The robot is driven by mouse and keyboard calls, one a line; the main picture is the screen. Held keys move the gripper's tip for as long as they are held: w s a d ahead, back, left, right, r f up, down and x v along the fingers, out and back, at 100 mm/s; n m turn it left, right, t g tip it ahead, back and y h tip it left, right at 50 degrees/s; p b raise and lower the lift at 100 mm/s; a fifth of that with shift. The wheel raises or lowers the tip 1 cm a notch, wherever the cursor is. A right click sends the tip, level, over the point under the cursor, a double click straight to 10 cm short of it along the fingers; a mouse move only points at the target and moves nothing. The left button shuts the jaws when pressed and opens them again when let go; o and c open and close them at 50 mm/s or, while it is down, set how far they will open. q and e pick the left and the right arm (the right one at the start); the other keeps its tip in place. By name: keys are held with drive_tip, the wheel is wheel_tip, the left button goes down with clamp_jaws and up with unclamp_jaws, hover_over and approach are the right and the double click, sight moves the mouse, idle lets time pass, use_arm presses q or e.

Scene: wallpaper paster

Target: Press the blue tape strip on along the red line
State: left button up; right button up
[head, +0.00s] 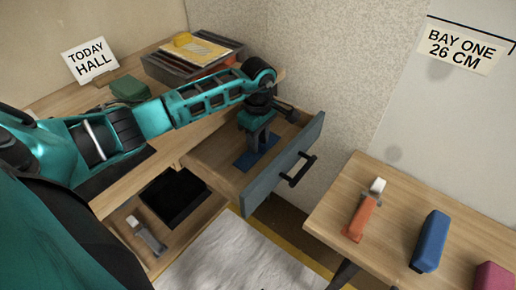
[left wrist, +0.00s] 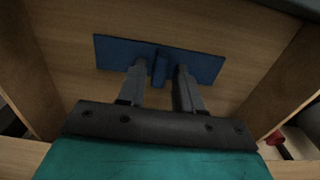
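A flat blue strip (head: 262,150) with a raised tab lies on the floor of an open drawer (head: 218,163). In the left wrist view the blue strip (left wrist: 210,67) lies crosswise, with its tab (left wrist: 160,66) standing up in the middle. My left gripper (head: 256,147) points down into the drawer. In the left wrist view my left gripper (left wrist: 160,80) is open, with one finger on each side of the tab and a small gap to it. No red line shows in either view. My right gripper is not in view.
The drawer's grey-blue front (head: 288,165) has a black handle. A lower drawer holds a scraper (head: 147,236) and a black square (head: 175,197). The right table (head: 335,207) bears an orange-handled scraper (head: 363,214) and a blue block (head: 430,241). A wall sign (head: 459,50) reads BAY ONE 26 CM.

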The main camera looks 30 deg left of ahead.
use_arm(q)
clamp_jaws()
drive_tip(key=shift+r, duration=0.1)
wheel_tip(320, 180, up, 20)
drive_tip(key=p, duration=0.3)
idle(0.3)
drive_tip(key=shift+c, duration=1.6)
unclamp_jaws()
clamp_jaws()
drive_tip(key=shift+d, duration=0.1)
